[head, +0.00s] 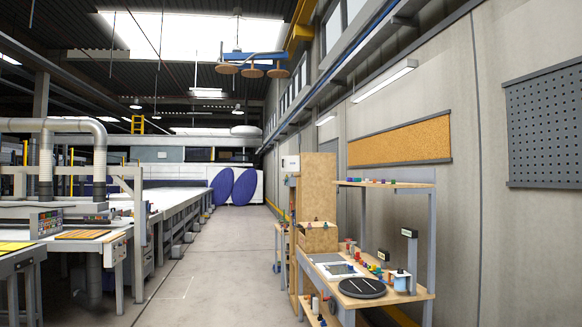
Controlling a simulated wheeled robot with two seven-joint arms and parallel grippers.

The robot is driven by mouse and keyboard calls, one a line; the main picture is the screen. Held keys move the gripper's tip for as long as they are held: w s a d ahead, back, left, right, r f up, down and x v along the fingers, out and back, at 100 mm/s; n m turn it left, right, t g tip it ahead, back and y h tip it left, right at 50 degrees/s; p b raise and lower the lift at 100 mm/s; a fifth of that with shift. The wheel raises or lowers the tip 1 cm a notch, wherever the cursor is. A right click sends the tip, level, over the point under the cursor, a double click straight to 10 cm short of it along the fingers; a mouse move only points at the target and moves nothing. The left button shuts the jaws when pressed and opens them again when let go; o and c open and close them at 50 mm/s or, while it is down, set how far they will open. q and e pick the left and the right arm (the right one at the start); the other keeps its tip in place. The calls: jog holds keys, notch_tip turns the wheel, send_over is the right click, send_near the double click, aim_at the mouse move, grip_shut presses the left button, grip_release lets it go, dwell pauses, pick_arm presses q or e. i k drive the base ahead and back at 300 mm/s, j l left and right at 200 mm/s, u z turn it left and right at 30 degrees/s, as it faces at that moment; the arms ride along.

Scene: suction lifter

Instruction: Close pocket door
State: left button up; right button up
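I cannot make out a pocket door for certain in the head view. A tall, light wooden panel (318,190) stands upright at the far end of the workbench on the right, beside the grey wall. Whether it belongs to a door, I cannot tell. Neither of my grippers is in view.
The workbench (409,297) on the right holds a round black disc (362,288), a wooden box (318,238) and small coloured parts. A shelf (384,184) rises above it. Long machines (165,222) line the left. The grey floor aisle (232,245) between is clear.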

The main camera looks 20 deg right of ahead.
aim_at(289, 164)
jog(key=i+z, duration=0.2)
jog(key=i, duration=1.6)
jog(key=i+l+z, duration=0.1)
jog(key=i, duration=3.3)
jog(key=i+z, duration=0.1)
jog(key=i, duration=1)
jog(key=i+j, duration=0.15)
jog(key=i, duration=1)
jog(key=l+z, duration=0.05)
